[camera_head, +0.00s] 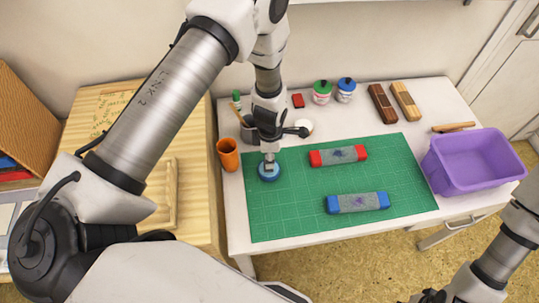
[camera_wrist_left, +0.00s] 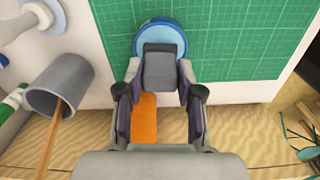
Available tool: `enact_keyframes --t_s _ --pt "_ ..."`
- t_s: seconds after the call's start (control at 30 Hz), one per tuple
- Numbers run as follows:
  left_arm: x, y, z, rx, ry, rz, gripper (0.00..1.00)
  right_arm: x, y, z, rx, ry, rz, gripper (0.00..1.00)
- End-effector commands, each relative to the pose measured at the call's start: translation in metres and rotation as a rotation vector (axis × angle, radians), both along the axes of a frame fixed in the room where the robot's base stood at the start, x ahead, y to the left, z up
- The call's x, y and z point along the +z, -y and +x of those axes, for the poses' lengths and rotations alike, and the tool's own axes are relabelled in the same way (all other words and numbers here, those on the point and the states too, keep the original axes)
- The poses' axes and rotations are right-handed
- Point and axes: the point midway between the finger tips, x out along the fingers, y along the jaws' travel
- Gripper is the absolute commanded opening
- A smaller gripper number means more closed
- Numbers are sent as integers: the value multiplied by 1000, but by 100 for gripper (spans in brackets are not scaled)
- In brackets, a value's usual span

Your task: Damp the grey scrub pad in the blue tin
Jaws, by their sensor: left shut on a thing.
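The blue tin (camera_head: 269,176) is round and stands at the left end of the green mat; it also shows in the left wrist view (camera_wrist_left: 148,42) with a lighter blue inside. My left gripper (camera_head: 268,154) is shut on the grey scrub pad (camera_wrist_left: 160,70), a small grey block between its fingers. The pad is right over the tin in the head view and overlaps its near part in the wrist view. I cannot tell whether it touches the inside. Only a dark part of my right gripper (camera_head: 430,296) shows at the bottom edge, cut off.
An orange cup (camera_head: 228,154) and a grey cup (camera_wrist_left: 60,85) with brushes stand close to the left gripper. On the mat (camera_head: 300,212) lie a red-ended block (camera_head: 339,156) and a blue-ended block (camera_head: 357,202). A purple bin (camera_head: 478,172) stands at the right.

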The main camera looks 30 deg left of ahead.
Motion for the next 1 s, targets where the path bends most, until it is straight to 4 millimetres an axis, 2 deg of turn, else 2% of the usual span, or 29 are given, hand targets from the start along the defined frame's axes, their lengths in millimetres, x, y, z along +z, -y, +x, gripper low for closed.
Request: enact_keyframes --t_s 1.0 --pt "-10 0 0 0 0 0 8 -9 0 0 0 0 0 40"
